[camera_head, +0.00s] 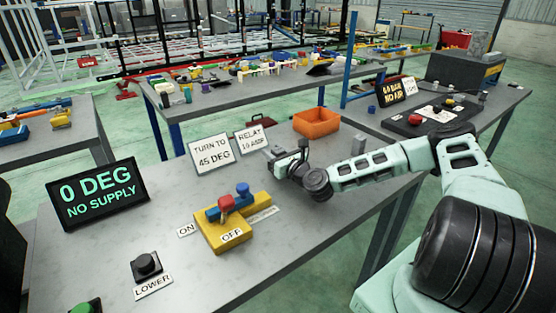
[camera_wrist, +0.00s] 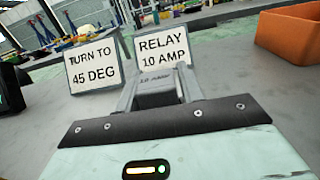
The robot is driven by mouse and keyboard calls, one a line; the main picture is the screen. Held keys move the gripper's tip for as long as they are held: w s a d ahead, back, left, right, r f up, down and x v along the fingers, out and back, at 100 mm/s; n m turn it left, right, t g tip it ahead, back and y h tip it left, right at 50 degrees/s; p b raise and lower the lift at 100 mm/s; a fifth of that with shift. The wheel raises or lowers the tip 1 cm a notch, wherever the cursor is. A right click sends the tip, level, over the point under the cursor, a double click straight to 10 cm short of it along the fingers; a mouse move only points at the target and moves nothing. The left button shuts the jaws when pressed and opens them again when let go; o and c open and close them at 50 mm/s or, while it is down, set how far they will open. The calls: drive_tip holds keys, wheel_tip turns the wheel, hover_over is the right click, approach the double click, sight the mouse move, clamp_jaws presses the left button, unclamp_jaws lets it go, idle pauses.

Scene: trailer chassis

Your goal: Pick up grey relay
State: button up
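The grey relay (camera_wrist: 155,88), a block with faint "10 AMP" lettering, is between the two fingers of my gripper (camera_wrist: 158,75) in the wrist view. The fingers lie along both of its sides with no clear gap, so my gripper looks shut on it. In the head view my gripper (camera_head: 276,158) is low at the grey table (camera_head: 300,225), just in front of the "RELAY 10 AMP" sign (camera_head: 251,139). There the relay is too small to make out. I cannot tell whether its underside touches the table.
A "TURN TO 45 DEG" sign (camera_head: 212,155) stands left of the relay sign. An orange bin (camera_head: 316,122) is behind to the right. A yellow switch block (camera_head: 225,235), a "0 DEG NO SUPPLY" display (camera_head: 98,195) and a black button (camera_head: 146,265) are on the table's left part.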

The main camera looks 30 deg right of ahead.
drive_tip(key=c, duration=0.5)
